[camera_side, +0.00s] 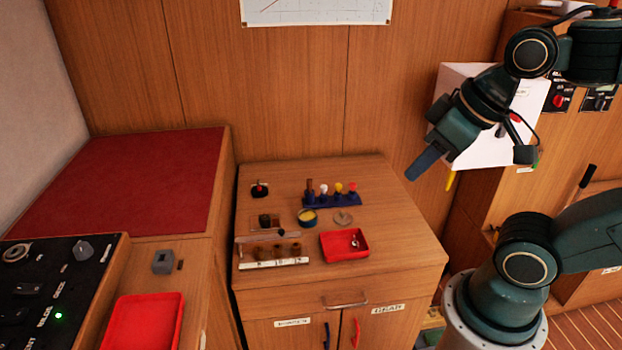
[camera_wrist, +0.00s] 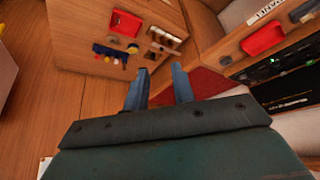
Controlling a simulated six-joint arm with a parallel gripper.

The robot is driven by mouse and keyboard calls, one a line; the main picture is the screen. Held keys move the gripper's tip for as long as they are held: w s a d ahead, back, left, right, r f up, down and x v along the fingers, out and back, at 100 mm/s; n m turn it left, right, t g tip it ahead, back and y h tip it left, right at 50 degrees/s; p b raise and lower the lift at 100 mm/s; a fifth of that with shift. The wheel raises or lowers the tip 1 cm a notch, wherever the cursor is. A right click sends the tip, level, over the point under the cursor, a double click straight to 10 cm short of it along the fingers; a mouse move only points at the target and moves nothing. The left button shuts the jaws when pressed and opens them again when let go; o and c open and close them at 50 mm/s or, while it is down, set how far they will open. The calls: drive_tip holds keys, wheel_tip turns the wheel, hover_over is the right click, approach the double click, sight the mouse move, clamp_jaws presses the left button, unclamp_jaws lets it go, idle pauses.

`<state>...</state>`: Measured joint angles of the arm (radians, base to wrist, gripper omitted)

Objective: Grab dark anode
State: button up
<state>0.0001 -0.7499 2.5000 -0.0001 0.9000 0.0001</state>
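No part is clearly marked as the dark anode, and I cannot tell for sure which one it is. A dark brown upright piece (camera_side: 309,188) stands at the left end of the blue rack (camera_side: 345,202), beside pieces with white, yellow and red tops. A small dark block (camera_side: 264,220) lies in front of the rack on the wooden cabinet top (camera_side: 385,225). My gripper (camera_side: 422,165) is high up to the right of the cabinet, away from all these. In the wrist view, its blue fingers (camera_wrist: 160,72) are apart with nothing between them.
A red tray (camera_side: 344,245) with small shiny items, a round yellow-topped cup (camera_side: 307,217) and a white strip (camera_side: 272,263) with brown pieces share the cabinet top. A black item with a red top (camera_side: 259,189) stands back left. A control panel (camera_side: 60,290) is far left.

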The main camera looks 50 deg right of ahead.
drive_tip(key=shift+o, duration=1.4)
drive_tip(key=w+d+f+m, duration=0.1)
drive_tip(key=w+f, duration=0.1)
drive_tip(key=w, duration=1)
drive_tip(key=w+d+f+m, duration=0.1)
drive_tip(key=w+d+f, duration=0.1)
drive_tip(key=w, duration=1)
drive_tip(key=w+d+f+m+h, duration=0.1)
drive_tip(key=w+d+f, duration=0.1)
drive_tip(key=w+f, duration=0.6)
drive_tip(key=w+d+f+m+g, duration=0.1)
drive_tip(key=w+d+f, duration=0.1)
drive_tip(key=w+f, duration=0.7)
drive_tip(key=shift+f+m+h, duration=0.3)
drive_tip(key=shift+f+h, duration=0.1)
drive_tip(key=shift+f, duration=2.95)
